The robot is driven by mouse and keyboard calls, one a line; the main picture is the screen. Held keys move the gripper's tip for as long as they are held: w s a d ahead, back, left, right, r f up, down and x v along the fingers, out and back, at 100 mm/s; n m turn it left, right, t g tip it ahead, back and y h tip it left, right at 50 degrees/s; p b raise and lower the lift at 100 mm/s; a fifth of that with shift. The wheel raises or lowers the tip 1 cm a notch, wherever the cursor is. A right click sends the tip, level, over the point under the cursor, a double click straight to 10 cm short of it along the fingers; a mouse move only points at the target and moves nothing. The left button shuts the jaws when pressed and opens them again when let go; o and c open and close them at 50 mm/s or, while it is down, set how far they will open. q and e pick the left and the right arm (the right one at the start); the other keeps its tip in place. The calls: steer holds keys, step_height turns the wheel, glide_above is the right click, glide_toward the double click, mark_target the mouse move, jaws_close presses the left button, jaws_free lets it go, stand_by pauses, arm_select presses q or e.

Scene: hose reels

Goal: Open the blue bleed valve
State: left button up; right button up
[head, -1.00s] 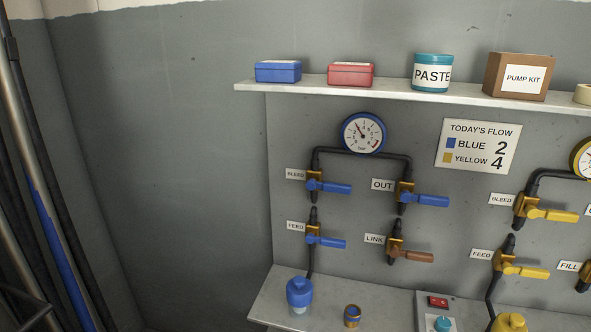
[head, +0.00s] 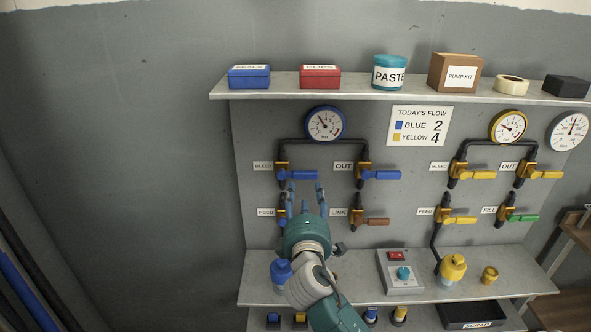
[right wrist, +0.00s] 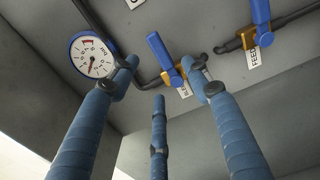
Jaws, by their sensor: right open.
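The blue bleed valve (head: 282,172) is on the wall panel at upper left of the blue pipework, beside its BLEED label. Its blue lever (head: 303,174) points right, across the upright pipe. My right gripper (head: 306,190) is open and empty, with its fingers pointing up just below this lever. In the right wrist view the blue lever (right wrist: 161,50) shows between and beyond the spread blue fingertips (right wrist: 162,66). I cannot tell whether any finger touches it. My left gripper is not in view.
The FEED valve (head: 282,212) is partly hidden behind my right fingers. The OUT valve lever (head: 381,175) and LINK valve lever (head: 375,222) are to the right. A blue-rimmed gauge (head: 325,123) sits above. The lower shelf (head: 350,265) holds a control box (head: 399,273).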

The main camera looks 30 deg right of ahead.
mark_target(305, 175)
steer(key=p+x, duration=0.2)
steer(key=x, duration=0.9)
steer(key=shift+s+d+r, duration=0.1)
steer(key=shift+d, duration=0.15)
steer(key=shift+c, duration=0.2)
jaws_close()
